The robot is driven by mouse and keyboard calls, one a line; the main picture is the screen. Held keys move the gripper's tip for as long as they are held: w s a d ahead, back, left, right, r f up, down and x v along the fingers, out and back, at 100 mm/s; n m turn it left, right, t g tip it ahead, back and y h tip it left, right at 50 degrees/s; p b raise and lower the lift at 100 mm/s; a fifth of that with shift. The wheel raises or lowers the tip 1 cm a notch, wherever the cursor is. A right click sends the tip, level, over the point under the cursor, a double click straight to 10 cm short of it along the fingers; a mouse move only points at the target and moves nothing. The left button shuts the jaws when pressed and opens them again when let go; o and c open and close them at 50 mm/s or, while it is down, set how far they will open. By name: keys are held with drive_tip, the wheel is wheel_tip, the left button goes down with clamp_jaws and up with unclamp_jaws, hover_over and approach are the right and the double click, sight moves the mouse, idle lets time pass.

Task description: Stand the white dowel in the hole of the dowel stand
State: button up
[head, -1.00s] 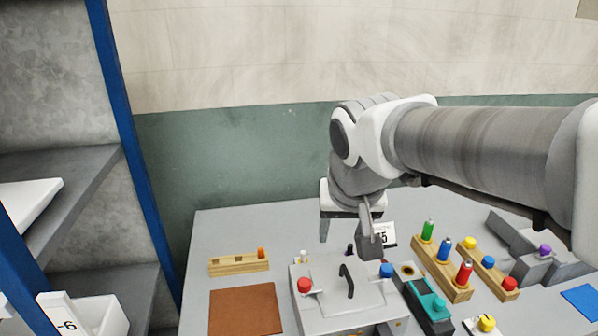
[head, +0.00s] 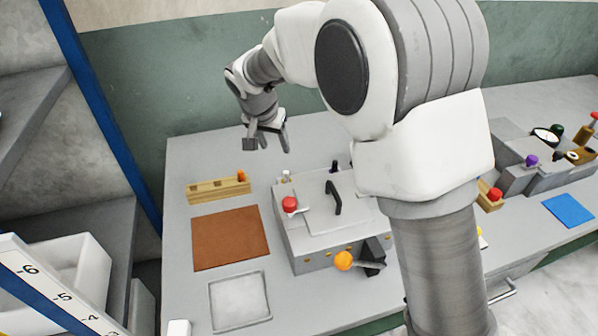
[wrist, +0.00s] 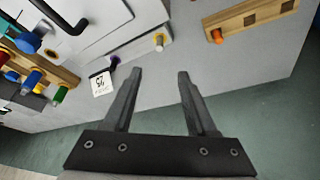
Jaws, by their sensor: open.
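A small pale, whitish peg (head: 286,176), which looks like the white dowel, stands upright at the back left corner of the grey press. I cannot tell for sure that this is the dowel stand. My gripper (head: 267,145) is open and empty, in the air above the back of the table; its fingers (wrist: 160,74) are apart from everything.
The grey press (head: 320,215) has a black handle, a red knob (head: 289,204) and an orange ball lever (head: 344,261). A brown mat (head: 230,238) and a pale tray (head: 238,303) lie left of it. My arm hides much of the table's right side.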

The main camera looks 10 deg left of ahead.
drive_tip(key=p, duration=0.1)
approach(286, 172)
drive_tip(key=x, duration=0.5)
drive_tip(key=shift+a+f, duration=0.1)
drive_tip(key=shift+f, duration=0.15)
drive_tip(key=shift+p+x, duration=0.55)
drive_tip(key=shift+x, duration=2.05)
drive_tip(key=shift+c, duration=0.4)
clamp_jaws()
